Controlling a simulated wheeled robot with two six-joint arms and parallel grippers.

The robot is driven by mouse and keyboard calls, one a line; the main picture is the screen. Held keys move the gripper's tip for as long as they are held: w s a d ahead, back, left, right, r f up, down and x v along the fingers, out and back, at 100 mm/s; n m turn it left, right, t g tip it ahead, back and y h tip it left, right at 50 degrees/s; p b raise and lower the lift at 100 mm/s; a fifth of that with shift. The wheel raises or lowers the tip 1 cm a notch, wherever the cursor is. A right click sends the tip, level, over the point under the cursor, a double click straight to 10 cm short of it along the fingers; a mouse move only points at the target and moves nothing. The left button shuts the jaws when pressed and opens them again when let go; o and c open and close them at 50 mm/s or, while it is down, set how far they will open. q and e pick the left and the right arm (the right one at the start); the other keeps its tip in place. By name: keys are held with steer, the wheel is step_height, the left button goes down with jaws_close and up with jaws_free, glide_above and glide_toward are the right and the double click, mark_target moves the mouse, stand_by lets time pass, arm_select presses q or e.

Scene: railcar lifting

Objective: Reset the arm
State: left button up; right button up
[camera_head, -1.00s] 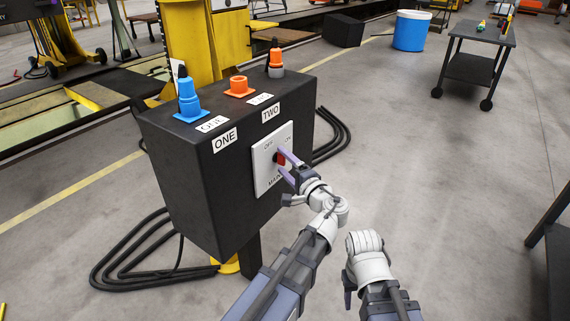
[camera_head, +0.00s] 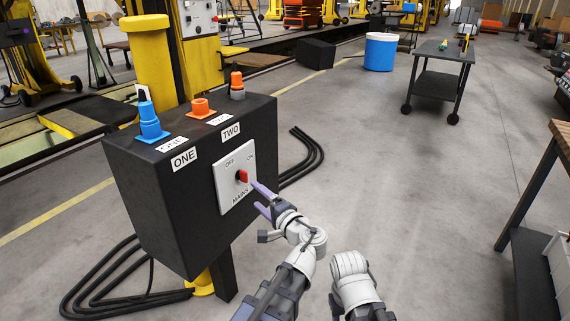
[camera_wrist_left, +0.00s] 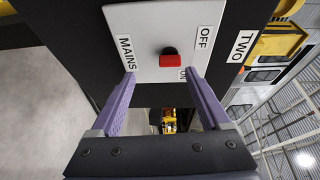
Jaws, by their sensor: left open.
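The black control box (camera_head: 165,215) carries a white mains switch plate (camera_head: 228,196) with a red knob (camera_head: 242,176). The plate is labelled OFF, ON and MAINS. My left gripper (camera_head: 254,194) is open and empty, just off the plate to the lower right of the knob. In the left wrist view, the red knob (camera_wrist_left: 170,58) lies ahead, between the lines of the two spread purple fingers (camera_wrist_left: 160,75), with none touching it. One finger partly covers the ON label. My right arm (camera_head: 350,275) shows at the bottom; its gripper is out of sight.
A blue plug (camera_head: 150,122), an orange socket (camera_head: 201,108) and an orange plug (camera_head: 237,82) sit on top of the box. Black cables (camera_head: 110,285) lie on the floor. A dark cart (camera_head: 440,80) and a table (camera_head: 540,190) stand right. The middle floor is clear.

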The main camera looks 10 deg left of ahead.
arm_select(q)
steer(key=s+d+f+n+g+h, duration=0.2)
steer(key=s+f+g+h, duration=0.15)
steer(key=f, duration=0.35)
steer(key=s+d+f+n+g+h, duration=0.1)
steer(key=s+f+g+h, duration=0.15)
steer(key=s+f, duration=0.35)
steer(key=s+d+f+n+g+h+p, duration=0.1)
steer(key=s+d+f+g+h, duration=0.55)
steer(key=s+d, duration=0.5)
step_height(320, 180, up, 33)
steer(key=p, duration=3.3)
steer(key=shift+w+d+t, duration=0.15)
steer(key=shift+w+t, duration=0.25)
steer(key=shift+t, duration=0.05)
